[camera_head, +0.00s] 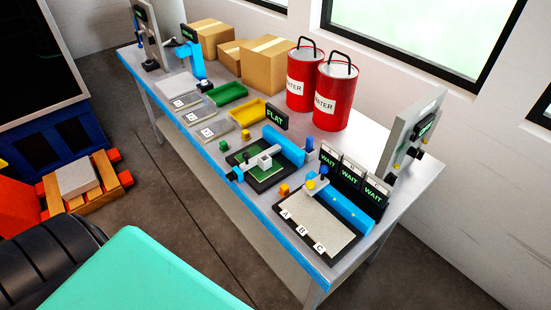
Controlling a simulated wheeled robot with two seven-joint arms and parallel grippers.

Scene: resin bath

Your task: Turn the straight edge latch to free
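No part labelled as the straight edge latch can be read at this size. Two fixtures on the bench have blue bars. Which way any latch points cannot be told. Neither gripper shows.
The bench (418,187) also holds three WAIT signs (349,174), two red WATER drums (335,97), a grey upright panel (405,130), a yellow tray (247,112), a green tray (227,93) and cardboard boxes (268,64). Small yellow and orange blocks lie near the fixtures.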

